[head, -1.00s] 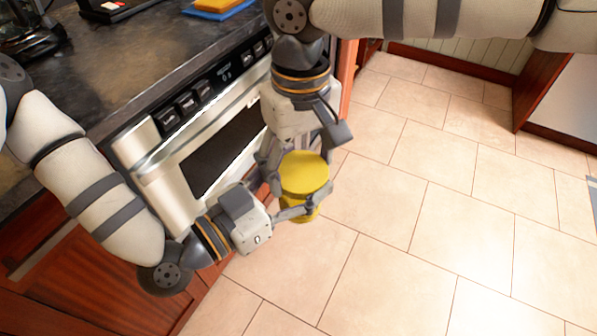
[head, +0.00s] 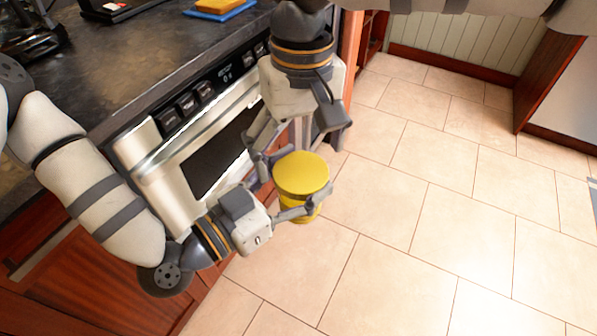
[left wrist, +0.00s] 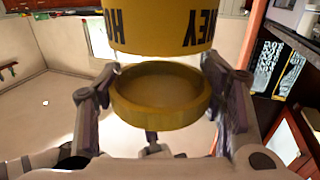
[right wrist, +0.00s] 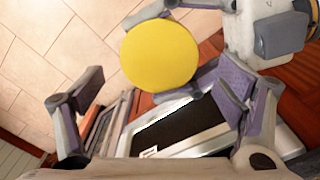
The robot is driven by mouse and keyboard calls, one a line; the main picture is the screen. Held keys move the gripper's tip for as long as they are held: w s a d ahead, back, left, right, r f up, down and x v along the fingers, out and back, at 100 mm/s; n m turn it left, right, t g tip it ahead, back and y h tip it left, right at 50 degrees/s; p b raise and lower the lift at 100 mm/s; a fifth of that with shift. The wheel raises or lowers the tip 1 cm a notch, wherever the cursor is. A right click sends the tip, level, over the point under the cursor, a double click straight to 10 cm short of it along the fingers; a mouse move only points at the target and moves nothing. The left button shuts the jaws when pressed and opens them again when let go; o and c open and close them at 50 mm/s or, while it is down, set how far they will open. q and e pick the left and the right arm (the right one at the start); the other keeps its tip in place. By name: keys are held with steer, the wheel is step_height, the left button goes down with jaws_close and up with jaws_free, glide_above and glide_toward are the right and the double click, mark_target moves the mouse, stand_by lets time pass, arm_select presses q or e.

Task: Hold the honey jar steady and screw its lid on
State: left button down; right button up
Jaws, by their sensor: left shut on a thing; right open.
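In the left wrist view the lettered jar (left wrist: 160,30) is at the top, and a shallow round yellow piece, seemingly the lid (left wrist: 160,112), shows between the fingers. How tightly the lid sits is hidden.
The oven front (head: 165,175) with its handle is close behind and left of the grippers. A dark countertop (head: 130,60) is above it, with a sponge (head: 220,5) at the far edge. Open tiled floor (head: 450,210) is to the right.

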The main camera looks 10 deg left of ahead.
steer(key=shift+r, duration=0.9)
steer(key=shift+s+d+r+n, duration=0.1)
steer(key=shift+r+n, duration=1.6)
steer(key=shift+c, duration=0.2)
steer(key=shift+f, duration=0.1)
step_height(320, 180, down, 8)
steer(key=shift+r, duration=0.1)
steer(key=shift+c, duration=0.5)
steer(key=c, duration=1.2)
steer(key=shift+o, duration=0.4)
steer(key=m, duration=0.3)
steer(key=shift+m, duration=0.3)
